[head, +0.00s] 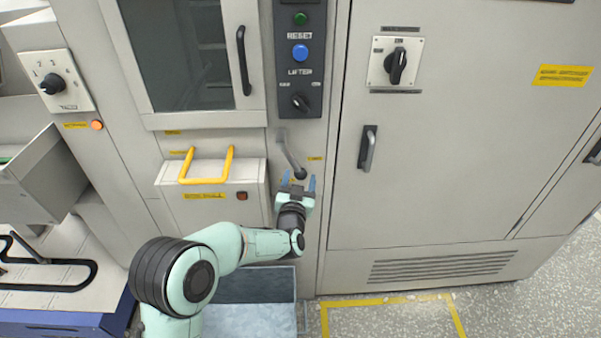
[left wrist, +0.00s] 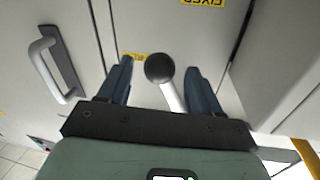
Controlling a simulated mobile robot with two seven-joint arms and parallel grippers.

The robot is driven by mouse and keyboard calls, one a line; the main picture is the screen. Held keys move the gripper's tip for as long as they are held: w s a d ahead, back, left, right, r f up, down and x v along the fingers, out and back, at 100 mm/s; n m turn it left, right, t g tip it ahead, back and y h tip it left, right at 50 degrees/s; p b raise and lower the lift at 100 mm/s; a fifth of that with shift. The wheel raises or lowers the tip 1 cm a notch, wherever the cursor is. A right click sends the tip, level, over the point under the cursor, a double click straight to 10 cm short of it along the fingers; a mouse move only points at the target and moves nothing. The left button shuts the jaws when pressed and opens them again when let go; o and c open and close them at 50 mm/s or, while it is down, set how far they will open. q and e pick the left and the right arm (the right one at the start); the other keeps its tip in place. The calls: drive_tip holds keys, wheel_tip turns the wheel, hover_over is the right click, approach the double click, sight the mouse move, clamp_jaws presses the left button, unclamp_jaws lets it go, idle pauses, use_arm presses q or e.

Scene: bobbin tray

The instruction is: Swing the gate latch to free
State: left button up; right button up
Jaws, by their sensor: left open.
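The gate latch (head: 288,150) is a grey lever on the machine front, below the lifter panel. It slants down and to the right and ends in a dark round knob (head: 300,173). In the left wrist view the knob (left wrist: 159,68) and its pale rod (left wrist: 172,96) sit between the fingers. My left gripper (head: 298,182) is open at the lower end of the lever, its fingers (left wrist: 159,66) on either side of the knob with gaps visible. Whether either finger touches the rod cannot be told. My right gripper is out of view.
A yellow handle (head: 206,180) projects from a box left of the latch. A cabinet door handle (head: 368,149) is to the right. The lifter panel (head: 299,75) is above. Small yellow labels (head: 315,158) flank the latch. A bin (head: 250,300) stands below my forearm.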

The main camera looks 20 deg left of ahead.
use_arm(q)
drive_tip(key=shift+x, duration=1.5)
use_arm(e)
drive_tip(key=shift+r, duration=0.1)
